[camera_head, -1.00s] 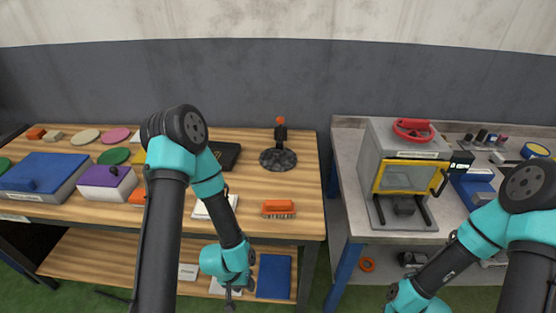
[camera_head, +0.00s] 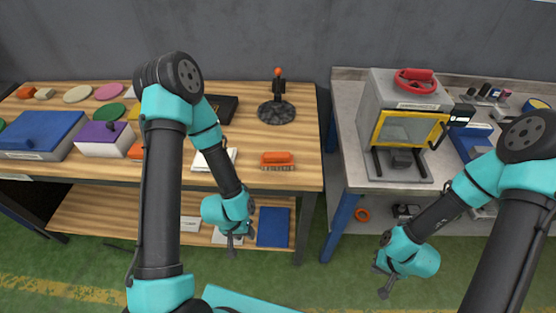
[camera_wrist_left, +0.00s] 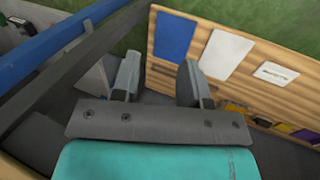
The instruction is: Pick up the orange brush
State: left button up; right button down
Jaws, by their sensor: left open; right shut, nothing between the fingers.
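The orange brush (camera_head: 277,160) lies on the wooden bench top near its front right edge, bristles facing the front. My left gripper (camera_head: 232,250) hangs below and to the left of it, in front of the bench and lower than the top. It is open and empty; its two fingers (camera_wrist_left: 160,80) stand apart in the left wrist view, where the brush does not show. My right gripper (camera_head: 384,290) is low in front of the grey bench, far from the brush, shut and empty.
The wooden bench (camera_head: 308,175) has a lower shelf holding a blue panel (camera_head: 273,227). A black stand with an orange tip (camera_head: 278,95) is behind the brush. A white card (camera_head: 214,159) lies left of it. A grey machine with a red handle (camera_head: 402,120) stands right.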

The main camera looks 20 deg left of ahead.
pick_arm(q)
jog(key=shift+o, duration=0.4)
jog(key=o, duration=0.6)
